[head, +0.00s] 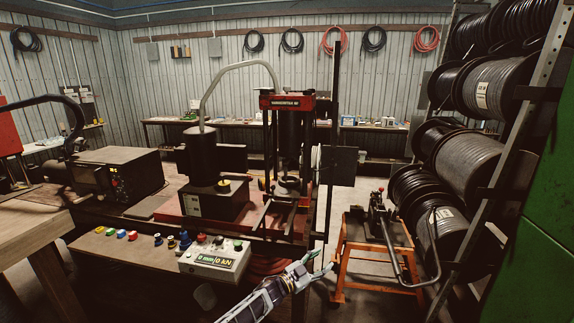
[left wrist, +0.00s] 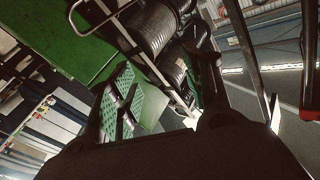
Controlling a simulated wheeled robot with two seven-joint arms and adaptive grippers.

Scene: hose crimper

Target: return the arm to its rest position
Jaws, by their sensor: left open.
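My left gripper (head: 318,263) shows at the lower middle of the head view, with its arm reaching up from the bottom edge. Its two fingers are spread apart and nothing shows between them. In the left wrist view the gripper (left wrist: 166,75) also shows its spread fingers, one with green ribbed pads, and the space between them is empty. The gripper is in front of the red-topped press (head: 288,103) and to the right of the control box (head: 215,257) with its "0 mm/0 kN" display. My right gripper is not in view.
An orange stand (head: 375,262) with a lever tool is close to the right of my left gripper. A rack of hose reels (head: 470,165) and a green panel (head: 545,200) fill the right side. A wooden table (head: 35,232) is at the left. Some floor is clear between press and stand.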

